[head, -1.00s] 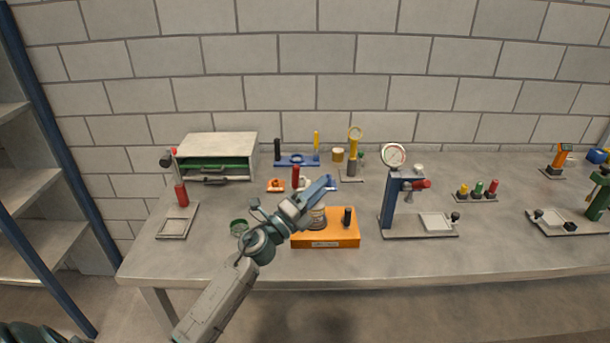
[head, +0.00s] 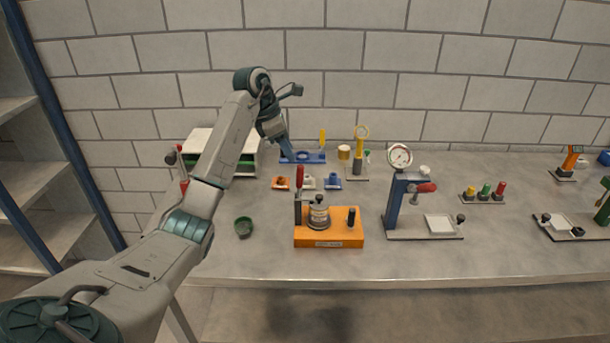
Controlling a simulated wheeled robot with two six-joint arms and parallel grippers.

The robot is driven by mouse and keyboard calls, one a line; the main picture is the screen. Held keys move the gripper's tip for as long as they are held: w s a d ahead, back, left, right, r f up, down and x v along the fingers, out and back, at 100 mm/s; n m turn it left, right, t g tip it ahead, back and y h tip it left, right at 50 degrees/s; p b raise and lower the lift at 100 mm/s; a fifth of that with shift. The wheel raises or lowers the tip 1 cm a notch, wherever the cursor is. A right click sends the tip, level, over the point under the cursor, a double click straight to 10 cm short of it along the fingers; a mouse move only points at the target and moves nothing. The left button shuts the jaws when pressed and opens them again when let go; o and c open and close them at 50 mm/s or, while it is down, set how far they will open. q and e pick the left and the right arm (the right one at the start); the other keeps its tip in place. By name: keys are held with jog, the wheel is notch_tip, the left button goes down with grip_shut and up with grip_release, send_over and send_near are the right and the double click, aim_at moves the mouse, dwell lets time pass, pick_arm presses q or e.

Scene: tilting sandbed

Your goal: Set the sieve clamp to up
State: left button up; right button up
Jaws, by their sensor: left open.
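The likely sieve clamp is an orange base (head: 330,238) with a label on its front, at the middle front of the table. A round grey pot (head: 319,217) with a knob on top sits on it. A red handle (head: 299,179) stands upright above a dark post at the base's left end. A short black post (head: 351,217) stands at the right end. My left gripper (head: 285,150) is open, behind and above the orange base, pointing down beside the blue stand at the back. It touches neither the pot nor the red handle. My right gripper is out of view.
The blue stand (head: 310,158) has a yellow post. Small orange, white and blue pieces (head: 333,182) lie before it. A green cup (head: 243,227) is left of the orange base, a blue gauge press (head: 394,206) right. A drawer box (head: 243,168) is partly behind my arm.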

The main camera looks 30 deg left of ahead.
aim_at(302, 176)
pick_arm(q)
jog(key=b+x, duration=0.3)
jog(key=x, duration=0.3)
jog(key=shift+f+b, duration=0.15)
jog(key=shift+b, duration=0.25)
jog(key=p+x, duration=0.2)
jog(key=x, duration=0.1)
jog(key=shift+w+d+f, duration=0.1)
jog(key=shift+d, duration=0.05)
jog(key=shift+d+f+p, duration=0.1)
jog(key=shift+f+p, duration=0.25)
jog(key=shift+f, duration=0.15)
jog(key=shift+w+f, duration=0.1)
jog(key=shift+w, duration=0.05)
grip_shut()
